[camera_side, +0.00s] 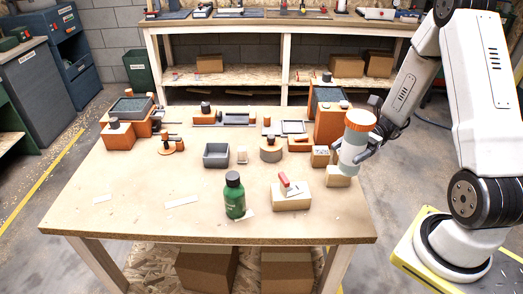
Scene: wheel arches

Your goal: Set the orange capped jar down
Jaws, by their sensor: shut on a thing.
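The orange capped jar (354,146) has a pale grey body and a wide orange lid, and it is near the right side of the wooden table (130,190). It looks upright or nearly so. My gripper (365,152) reaches in from the right and is shut on the jar's body. Part of the gripper is hidden behind the jar. I cannot tell exactly how far the jar's bottom is above the table or the small block below it.
A green bottle (234,196) and a wooden block with a red-handled tool (291,195) stand near the front. A small wooden block (338,178) lies just below the jar. A grey bin (217,155) and orange machines are further back. The left front table is mostly clear.

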